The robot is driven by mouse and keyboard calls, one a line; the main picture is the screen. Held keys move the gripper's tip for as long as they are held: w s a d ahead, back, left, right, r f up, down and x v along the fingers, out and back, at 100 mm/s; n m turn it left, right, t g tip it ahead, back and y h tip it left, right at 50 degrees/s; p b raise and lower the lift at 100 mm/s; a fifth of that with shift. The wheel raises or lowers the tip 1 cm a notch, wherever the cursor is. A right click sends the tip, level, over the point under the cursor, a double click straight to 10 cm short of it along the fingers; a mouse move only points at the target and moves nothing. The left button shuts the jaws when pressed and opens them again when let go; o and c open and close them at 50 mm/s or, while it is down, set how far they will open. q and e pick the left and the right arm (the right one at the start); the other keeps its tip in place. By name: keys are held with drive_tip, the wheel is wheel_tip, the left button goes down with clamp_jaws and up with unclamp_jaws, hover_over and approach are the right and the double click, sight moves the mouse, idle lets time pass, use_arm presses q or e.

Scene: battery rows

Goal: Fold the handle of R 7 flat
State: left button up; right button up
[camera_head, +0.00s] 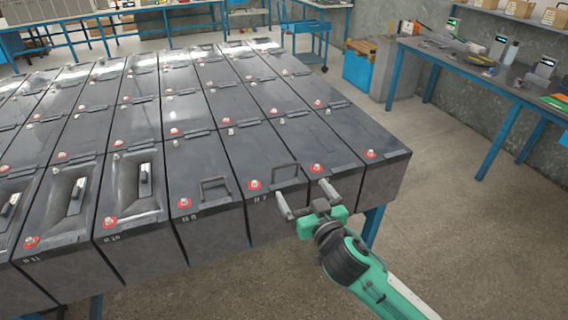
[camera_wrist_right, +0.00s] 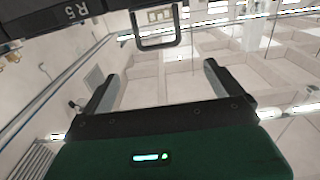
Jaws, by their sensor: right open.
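Battery R 7 (camera_head: 262,215) stands in the front row, with its label on the front face. Its dark handle (camera_head: 288,170) stands raised as a loop at the front of the lid. My right gripper (camera_head: 307,200) is open and empty, just in front of and right of that handle, apart from it. In the right wrist view a dark handle loop (camera_wrist_right: 158,44) shows beyond the open fingers (camera_wrist_right: 161,85), with nothing between them. I cannot tell for sure whose handle that is. My left gripper is not in view.
Neighbouring battery R 8 (camera_head: 212,240) also has a handle loop (camera_head: 214,189). More batteries stand tightly packed in rows behind and left. Open floor (camera_head: 450,210) lies right; a workbench (camera_head: 480,75) stands beyond.

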sight(288, 165)
drive_tip(key=p+x, duration=0.2)
drive_tip(key=x, duration=1)
drive_tip(key=shift+p, duration=0.35)
drive_tip(key=shift+x, duration=0.85)
